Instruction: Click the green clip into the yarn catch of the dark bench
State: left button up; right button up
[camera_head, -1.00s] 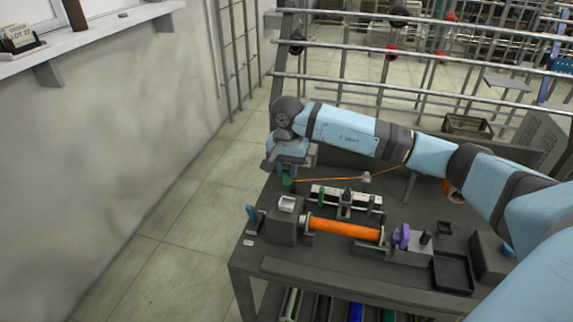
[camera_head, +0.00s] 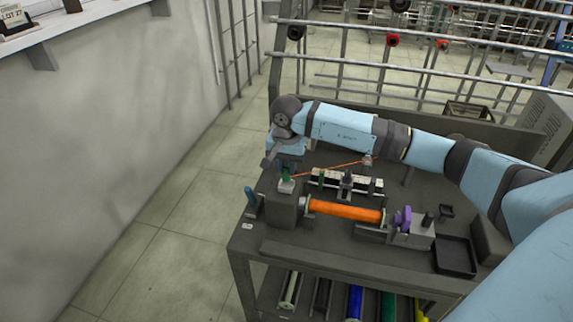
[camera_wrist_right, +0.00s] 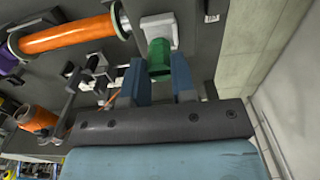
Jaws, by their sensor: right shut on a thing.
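My right gripper (camera_head: 287,165) is shut on the green clip (camera_head: 286,175) and points down at the left end of the dark bench (camera_head: 340,264). The pale yarn catch (camera_head: 286,187) sits on top of the dark block there. In the head view the clip is right at the catch's far side. In the right wrist view the green clip (camera_wrist_right: 159,55) is between the blue fingers, and its far end overlaps the pale catch (camera_wrist_right: 160,30). I cannot tell whether it is seated. Orange yarn (camera_head: 330,167) runs from the clip to the right. My left gripper is not in view.
An orange-wound bobbin (camera_head: 345,211) lies right of the block, with a purple part (camera_head: 402,219) at its end. A black-and-white guide rail (camera_head: 347,184) stands behind it. A blue upright piece (camera_head: 250,198) stands left of the block. A dark tray (camera_head: 455,256) is at right.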

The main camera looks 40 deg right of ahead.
jog(key=shift+f+b, duration=1.15)
jog(key=shift+f, duration=0.3)
jog(key=o, duration=0.9)
